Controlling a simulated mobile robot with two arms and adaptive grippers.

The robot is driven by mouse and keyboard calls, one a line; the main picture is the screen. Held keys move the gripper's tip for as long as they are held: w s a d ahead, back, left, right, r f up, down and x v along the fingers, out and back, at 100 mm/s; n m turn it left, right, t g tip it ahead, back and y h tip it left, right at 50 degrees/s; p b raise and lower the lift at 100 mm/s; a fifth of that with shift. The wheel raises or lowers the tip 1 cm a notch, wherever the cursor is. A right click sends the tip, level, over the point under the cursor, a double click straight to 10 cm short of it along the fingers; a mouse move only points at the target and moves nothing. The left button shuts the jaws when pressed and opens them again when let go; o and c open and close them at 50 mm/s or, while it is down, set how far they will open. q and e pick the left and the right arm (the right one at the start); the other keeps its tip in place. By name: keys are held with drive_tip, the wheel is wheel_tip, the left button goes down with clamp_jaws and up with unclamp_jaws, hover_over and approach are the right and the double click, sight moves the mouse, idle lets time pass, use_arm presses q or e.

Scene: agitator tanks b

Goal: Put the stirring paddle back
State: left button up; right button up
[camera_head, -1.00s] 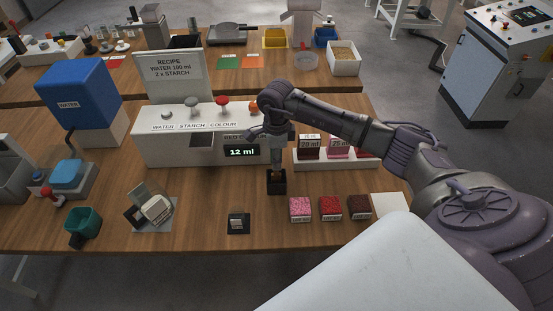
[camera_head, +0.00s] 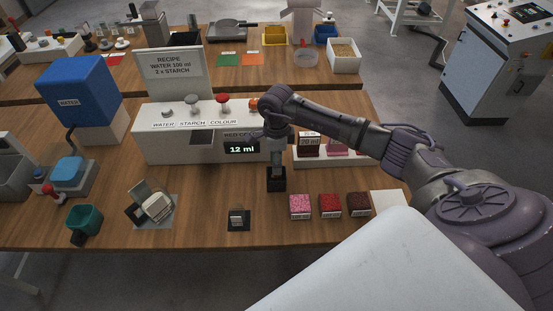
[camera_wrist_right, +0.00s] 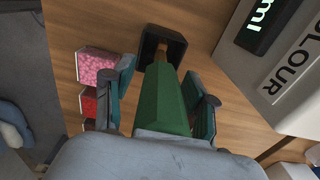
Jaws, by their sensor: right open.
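The stirring paddle's green handle (camera_wrist_right: 163,100) shows in the right wrist view. Its brownish lower part (camera_wrist_right: 161,54) goes into a small black square holder (camera_wrist_right: 178,38), which also stands on the table in the head view (camera_head: 276,184). My right gripper (camera_wrist_right: 160,98) is open, with one finger on each side of the handle and gaps visible beside it. In the head view my right gripper (camera_head: 278,160) points down directly over the holder. The paddle's lower end is hidden inside the holder. My left gripper is not in view.
The white dispenser (camera_head: 185,150) with a "12 ml" display stands close behind. Pink, red and brown blocks (camera_head: 330,205) lie right of the holder. A small black-based item (camera_head: 238,220) is at front left, a teal cup (camera_head: 84,220) farther left.

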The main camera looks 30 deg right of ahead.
drive_tip(key=shift+r+b, duration=0.3)
drive_tip(key=shift+r, duration=0.05)
wheel_tip(320, 180, up, 11)
drive_tip(key=b, duration=0.4)
drive_tip(key=shift+f, duration=0.2)
drive_tip(key=shift+r, duration=0.45)
